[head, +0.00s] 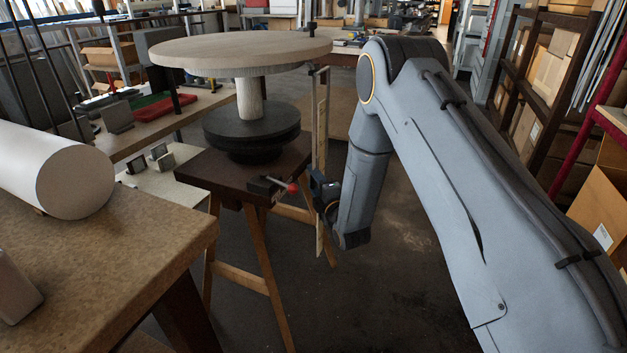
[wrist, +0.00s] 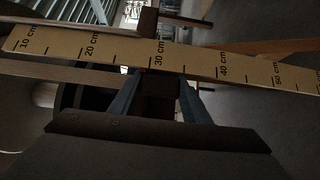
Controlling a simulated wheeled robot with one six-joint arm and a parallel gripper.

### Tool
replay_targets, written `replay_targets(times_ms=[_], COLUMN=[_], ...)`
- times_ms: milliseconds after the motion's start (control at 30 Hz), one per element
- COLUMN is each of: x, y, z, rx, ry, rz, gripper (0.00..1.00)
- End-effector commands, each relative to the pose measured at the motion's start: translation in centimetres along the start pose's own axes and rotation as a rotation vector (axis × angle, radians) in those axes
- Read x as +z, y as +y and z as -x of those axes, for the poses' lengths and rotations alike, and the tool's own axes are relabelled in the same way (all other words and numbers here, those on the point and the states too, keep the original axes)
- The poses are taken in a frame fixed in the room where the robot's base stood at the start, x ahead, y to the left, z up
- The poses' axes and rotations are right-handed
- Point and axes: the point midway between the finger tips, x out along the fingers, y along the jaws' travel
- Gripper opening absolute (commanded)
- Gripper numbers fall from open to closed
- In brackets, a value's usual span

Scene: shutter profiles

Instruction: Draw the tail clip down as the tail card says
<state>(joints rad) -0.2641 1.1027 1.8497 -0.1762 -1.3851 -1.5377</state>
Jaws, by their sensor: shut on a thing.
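A pale upright scale strip (head: 321,130) with a dark bracket at its top stands beside the round table top. In the wrist view the scale strip (wrist: 190,60) crosses the picture, with marks from 10 cm to 50 cm. My gripper (head: 325,190) is beside the strip, low down. In the wrist view my gripper (wrist: 160,85) has its two bluish fingers on either side of a dark block (wrist: 158,84), which looks like the tail clip, and is shut on it. The block is by the strip just past the 30 cm mark. I cannot make out a tail card.
The round wooden top (head: 240,48) stands on a black turntable base (head: 252,130) on a dark trestle stool (head: 235,177). A red-tipped clamp (head: 291,188) juts from the stool near my gripper. A workbench (head: 90,255) with a white cylinder (head: 75,180) is at left. Shelves stand right.

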Motion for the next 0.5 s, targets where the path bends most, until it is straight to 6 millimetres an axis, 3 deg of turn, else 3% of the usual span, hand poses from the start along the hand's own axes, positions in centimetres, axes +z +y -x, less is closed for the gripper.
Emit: replay_targets(times_ms=[300, 500], x=[0.0, 0.0], y=[-5.5, -5.9], z=[0.0, 0.0], rx=[-0.002, 0.0], ry=[0.0, 0.0], rz=[0.0, 0.001], gripper=[0.03, 0.03])
